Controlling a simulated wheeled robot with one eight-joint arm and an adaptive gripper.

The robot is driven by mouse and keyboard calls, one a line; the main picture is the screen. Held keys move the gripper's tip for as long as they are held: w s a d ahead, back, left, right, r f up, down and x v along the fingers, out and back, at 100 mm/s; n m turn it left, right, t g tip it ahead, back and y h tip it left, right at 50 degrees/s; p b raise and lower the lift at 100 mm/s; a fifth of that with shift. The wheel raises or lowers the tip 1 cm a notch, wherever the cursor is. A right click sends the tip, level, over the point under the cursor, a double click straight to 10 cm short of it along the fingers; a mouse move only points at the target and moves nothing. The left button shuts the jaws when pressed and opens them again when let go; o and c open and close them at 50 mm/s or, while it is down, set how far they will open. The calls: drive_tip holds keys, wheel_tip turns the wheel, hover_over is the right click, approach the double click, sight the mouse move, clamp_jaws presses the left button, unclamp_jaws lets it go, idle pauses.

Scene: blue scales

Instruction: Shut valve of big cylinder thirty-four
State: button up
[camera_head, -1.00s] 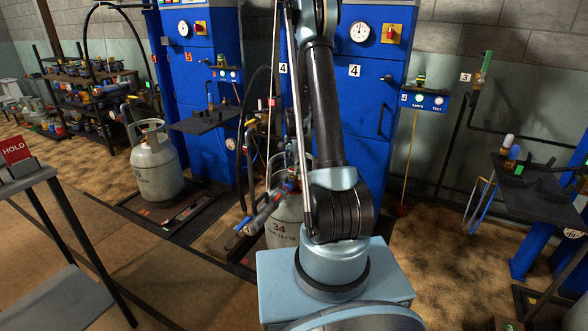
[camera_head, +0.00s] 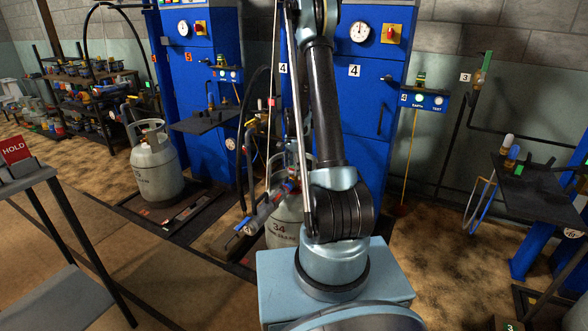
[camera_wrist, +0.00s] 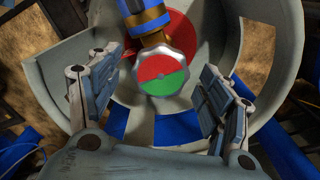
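The big grey cylinder marked 34 (camera_head: 283,232) stands beside my arm in the head view, partly hidden by it. In the wrist view its grey collar (camera_wrist: 48,75) surrounds the valve. The valve's round handwheel (camera_wrist: 162,73) has a half red, half green face and a pale knurled rim. A brass and blue fitting (camera_wrist: 148,17) lies just above it. My gripper (camera_wrist: 156,78) is open, with one finger on each side of the handwheel and visible gaps between. The head view mostly hides my gripper behind the arm.
A grey filling head with a hose (camera_head: 262,212) is beside the cylinder. Blue cabinet 4 (camera_head: 365,100) stands behind. Another grey cylinder (camera_head: 157,170) stands on the left, and a dark table (camera_head: 50,235) is at the left front. Open floor (camera_head: 425,235) lies to the right.

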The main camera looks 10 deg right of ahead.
wheel_tip(320, 180, up, 12)
idle(0.9)
drive_tip(key=s+r+n, duration=0.2)
drive_tip(key=s+r, duration=0.2)
drive_tip(key=s, duration=0.4)
drive_tip(key=s+r+n+t, duration=0.1)
drive_tip(key=s+r+n, duration=0.2)
drive_tip(key=s+r, duration=0.35)
drive_tip(key=s+r+n, duration=0.2)
drive_tip(key=s, duration=0.7)
drive_tip(key=s+f+n, duration=0.3)
drive_tip(key=s, duration=0.7)
drive_tip(key=s+f+n+t, duration=0.1)
drive_tip(key=s+f+n, duration=0.2)
drive_tip(key=s, duration=0.7)
drive_tip(key=shift+s+d+f+n, duration=0.2)
drive_tip(key=shift+s+n, duration=0.15)
drive_tip(key=shift+n, duration=0.15)
